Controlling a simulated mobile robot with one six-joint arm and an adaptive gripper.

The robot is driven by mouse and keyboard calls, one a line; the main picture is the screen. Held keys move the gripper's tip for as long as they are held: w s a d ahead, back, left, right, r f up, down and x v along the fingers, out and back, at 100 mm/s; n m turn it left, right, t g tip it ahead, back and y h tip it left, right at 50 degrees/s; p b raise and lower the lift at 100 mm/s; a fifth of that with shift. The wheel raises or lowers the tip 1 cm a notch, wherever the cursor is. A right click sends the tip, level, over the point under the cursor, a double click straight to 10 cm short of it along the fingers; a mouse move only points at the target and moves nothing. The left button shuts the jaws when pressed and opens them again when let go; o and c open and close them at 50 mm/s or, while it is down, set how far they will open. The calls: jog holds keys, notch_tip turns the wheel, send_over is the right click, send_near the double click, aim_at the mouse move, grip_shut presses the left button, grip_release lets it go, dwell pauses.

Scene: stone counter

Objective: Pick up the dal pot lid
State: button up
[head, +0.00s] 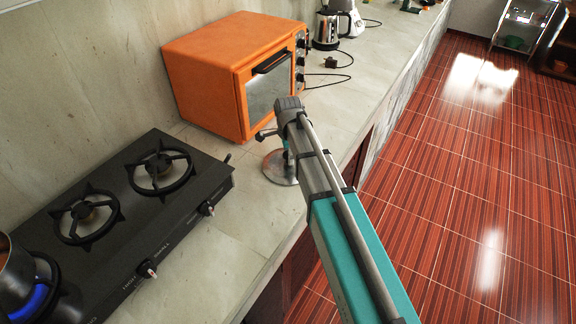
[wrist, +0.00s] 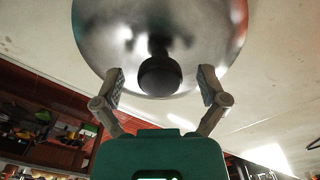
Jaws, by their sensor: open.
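The dal pot lid is a round shiny metal lid (wrist: 210,40) with a dark round knob (wrist: 160,75), filling the upper middle of the wrist view. In the head view the lid (head: 277,168) lies on the counter between the stove and the orange oven, partly hidden by my arm. My gripper (wrist: 160,82) is open, with one finger on each side of the knob and a gap to it on both sides. In the head view my gripper (head: 270,134) is over the lid, mostly hidden behind my wrist.
A black gas stove (head: 120,205) lies to the left, with a metal pot (head: 14,275) over a blue flame at its near end. The orange oven (head: 225,75) stands just behind the lid. The stone counter (head: 240,215) is clear in front, ending at its right edge.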

jog(key=shift+c, duration=0.2)
grip_shut()
dwell(0.4)
jog(key=shift+r, duration=0.15)
notch_tip(320, 180, up, 3)
jog(key=p, duration=0.3)
jog(key=s+d+r+p, duration=0.1)
jog(key=s+r+p, duration=0.8)
jog(key=s, duration=0.5)
jog(key=shift+d+r+p, duration=0.25)
jog(key=shift+r+p, duration=0.1)
jog(key=shift+p, duration=0.15)
